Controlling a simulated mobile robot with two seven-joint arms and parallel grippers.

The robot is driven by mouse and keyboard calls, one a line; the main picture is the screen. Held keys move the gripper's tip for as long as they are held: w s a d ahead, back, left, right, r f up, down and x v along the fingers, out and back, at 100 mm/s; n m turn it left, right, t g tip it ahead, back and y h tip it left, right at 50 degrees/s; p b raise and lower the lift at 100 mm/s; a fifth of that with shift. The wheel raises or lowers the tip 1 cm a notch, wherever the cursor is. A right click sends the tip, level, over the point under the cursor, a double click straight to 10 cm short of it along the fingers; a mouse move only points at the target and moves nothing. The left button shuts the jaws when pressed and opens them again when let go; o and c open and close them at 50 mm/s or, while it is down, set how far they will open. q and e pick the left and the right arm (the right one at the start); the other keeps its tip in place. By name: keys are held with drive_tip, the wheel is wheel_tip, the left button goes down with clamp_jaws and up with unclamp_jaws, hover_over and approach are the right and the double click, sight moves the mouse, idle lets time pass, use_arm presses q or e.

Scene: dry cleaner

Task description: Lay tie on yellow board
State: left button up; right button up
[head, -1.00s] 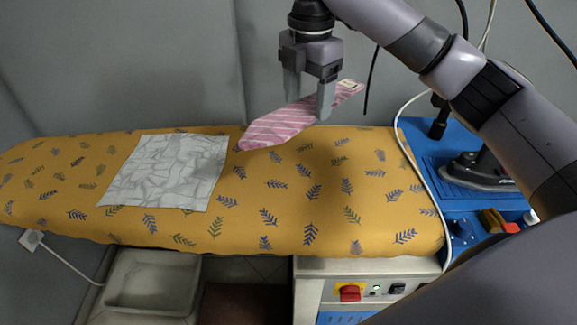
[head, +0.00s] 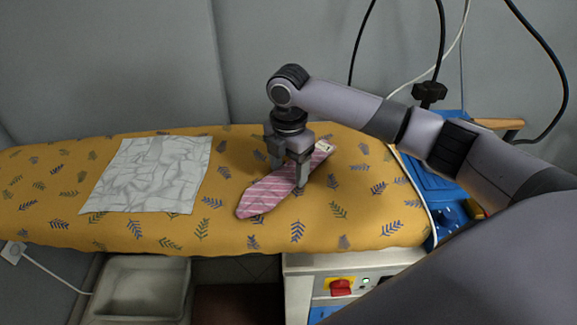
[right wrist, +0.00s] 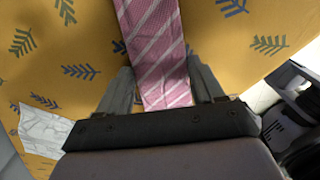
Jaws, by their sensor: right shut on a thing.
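The pink tie with white stripes (head: 262,195) lies along the yellow board (head: 385,228), its wide pointed end toward the front left. Its narrow end with a pale label is at the back right. My right gripper (head: 289,176) points down at the board and is shut on the tie, between its middle and the label end. In the right wrist view, the tie (right wrist: 155,45) runs between the two fingers, close to the leaf-patterned cover. I cannot tell whether its whole length touches the board. My left gripper is not in view.
A wrinkled white cloth (head: 150,175) lies flat on the board's left part. A blue iron stand (head: 440,190) is at the right, partly hidden by my right arm. A white basin (head: 140,288) is below the front edge. The board between cloth and tie is clear.

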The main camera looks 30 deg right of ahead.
sight(289, 175)
drive_tip(key=shift+f, duration=0.25)
drive_tip(key=shift+f, duration=0.1)
drive_tip(key=o, duration=1)
drive_tip(key=shift+o, duration=0.2)
wheel_tip(289, 175, up, 12)
drive_tip(key=shift+b, duration=0.45)
